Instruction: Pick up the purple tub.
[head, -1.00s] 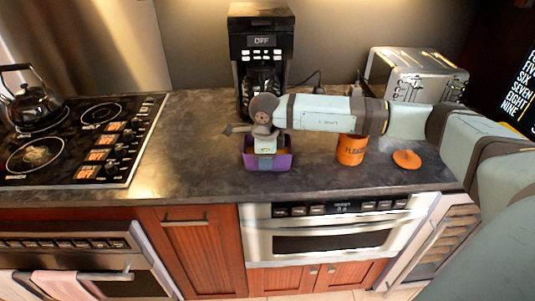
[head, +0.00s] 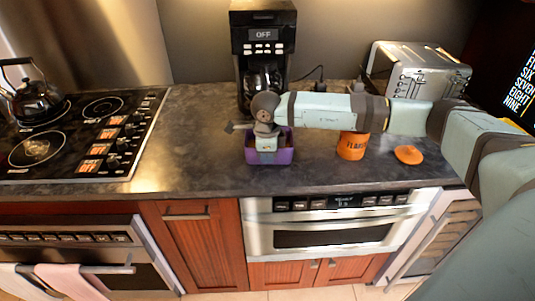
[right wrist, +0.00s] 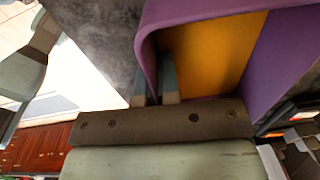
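The purple tub (head: 285,156) sits on the dark counter near its front edge, in front of the coffee maker. My right gripper (head: 266,146) points down at the tub and hides part of it. In the right wrist view, the two fingers (right wrist: 154,90) stand close together, one on each side of the tub's purple wall (right wrist: 151,55), and look shut on it. An orange-yellow surface shows inside the tub (right wrist: 280,55). My left gripper is not in view.
A black coffee maker (head: 263,35) stands behind the tub. An orange canister (head: 353,147), its orange lid (head: 408,154) and a silver toaster (head: 415,72) are to the right. A stove with a kettle (head: 33,99) is at the left. The counter (head: 200,130) left of the tub is clear.

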